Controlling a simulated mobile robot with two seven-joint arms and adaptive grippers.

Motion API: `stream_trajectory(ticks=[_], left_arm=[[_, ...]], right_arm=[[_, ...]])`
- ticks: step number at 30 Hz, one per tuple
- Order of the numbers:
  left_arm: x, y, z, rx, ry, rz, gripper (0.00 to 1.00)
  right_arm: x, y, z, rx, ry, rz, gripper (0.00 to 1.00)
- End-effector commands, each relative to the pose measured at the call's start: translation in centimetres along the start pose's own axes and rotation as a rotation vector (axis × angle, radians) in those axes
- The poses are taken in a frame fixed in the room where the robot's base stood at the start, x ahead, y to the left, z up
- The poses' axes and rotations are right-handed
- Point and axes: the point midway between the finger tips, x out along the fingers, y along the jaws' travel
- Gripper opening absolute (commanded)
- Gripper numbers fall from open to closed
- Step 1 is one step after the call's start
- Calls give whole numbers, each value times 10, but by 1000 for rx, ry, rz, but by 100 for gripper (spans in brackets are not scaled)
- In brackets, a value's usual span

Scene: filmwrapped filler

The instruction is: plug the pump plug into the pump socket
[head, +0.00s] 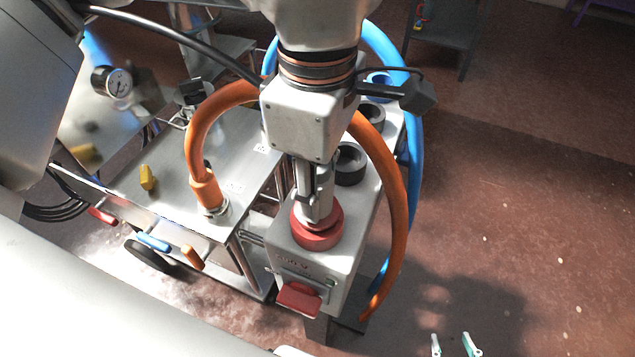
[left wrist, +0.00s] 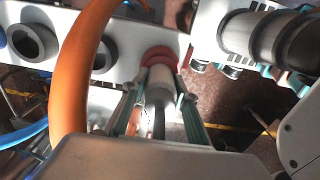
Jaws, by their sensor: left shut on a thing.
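The white pump box (head: 300,262) stands at the centre of the head view, with a red ring-shaped socket (head: 317,236) on top. My left gripper (head: 315,198) points down over it, shut on a pale grey cylindrical plug (head: 318,217). The plug stands roughly upright at the red ring. In the left wrist view, the plug (left wrist: 160,85) lies between the fingers and its far end meets the red ring (left wrist: 160,56). I cannot tell how deep it sits. My right gripper (head: 453,346) shows only teal fingertips, spread apart and empty, at the bottom edge.
Dark ring sockets (head: 350,165) line the box behind the red one. An orange hose (head: 393,190) arches from the metal cart (head: 237,150) behind my left gripper to the right. A blue hose (head: 414,140) runs beside it. A red lever (head: 299,299) juts forward.

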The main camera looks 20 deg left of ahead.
Motion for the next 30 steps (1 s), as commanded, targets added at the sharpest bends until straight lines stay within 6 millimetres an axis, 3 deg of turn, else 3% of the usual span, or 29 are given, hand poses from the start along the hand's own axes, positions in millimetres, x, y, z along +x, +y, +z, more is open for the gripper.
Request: stream_trajectory(ticks=[30], left_arm=[[6, 0, 0, 0, 0, 0, 0]], right_arm=[[1, -2, 6, 2, -8, -3, 40]])
